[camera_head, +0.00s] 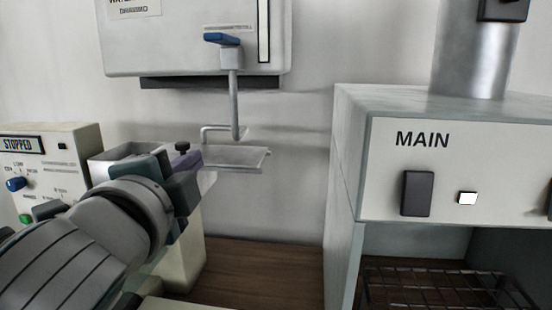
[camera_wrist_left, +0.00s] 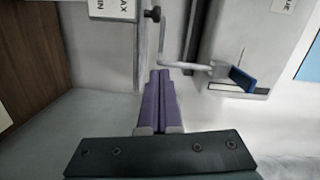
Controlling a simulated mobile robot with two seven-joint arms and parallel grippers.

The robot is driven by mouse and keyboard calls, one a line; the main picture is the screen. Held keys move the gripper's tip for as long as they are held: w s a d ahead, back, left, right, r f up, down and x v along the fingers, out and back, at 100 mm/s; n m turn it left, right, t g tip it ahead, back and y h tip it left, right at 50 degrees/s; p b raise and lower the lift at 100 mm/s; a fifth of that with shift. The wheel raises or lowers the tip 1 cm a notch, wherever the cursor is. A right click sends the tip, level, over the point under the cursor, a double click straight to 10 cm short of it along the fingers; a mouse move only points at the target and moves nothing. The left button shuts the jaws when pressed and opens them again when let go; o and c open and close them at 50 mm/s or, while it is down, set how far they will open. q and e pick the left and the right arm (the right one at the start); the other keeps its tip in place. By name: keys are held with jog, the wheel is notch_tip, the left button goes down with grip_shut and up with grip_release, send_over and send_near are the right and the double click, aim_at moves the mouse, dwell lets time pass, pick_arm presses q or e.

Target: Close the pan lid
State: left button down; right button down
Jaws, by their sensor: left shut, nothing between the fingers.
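A pale metal panel (camera_head: 235,157) with a raised lip extends right of my left gripper in the head view; I cannot tell for sure whether it is the pan lid. A small dark knob (camera_head: 182,147) shows just behind the gripper; in the left wrist view a dark knob (camera_wrist_left: 152,14) stands beyond the fingertips, by a labelled white face (camera_wrist_left: 112,9). An open-topped metal box (camera_head: 125,152) is partly hidden behind my arm. My left gripper (camera_head: 192,160) is shut and empty, its purple fingers (camera_wrist_left: 160,74) together. My right gripper is out of view.
A wall unit (camera_head: 190,50) carries a blue-handled lever (camera_head: 221,39) and a pipe (camera_head: 234,105) hanging above the panel. A control box (camera_head: 40,170) reading STOPPED stands left. A large cabinet (camera_head: 400,135) marked MAIN, with a wire rack (camera_head: 440,285), fills the right.

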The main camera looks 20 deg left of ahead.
pick_arm(q)
jog(key=w+a+f, duration=0.1)
jog(key=w+a, duration=0.6)
jog(key=w, duration=0.1)
jog(key=shift+p, duration=0.3)
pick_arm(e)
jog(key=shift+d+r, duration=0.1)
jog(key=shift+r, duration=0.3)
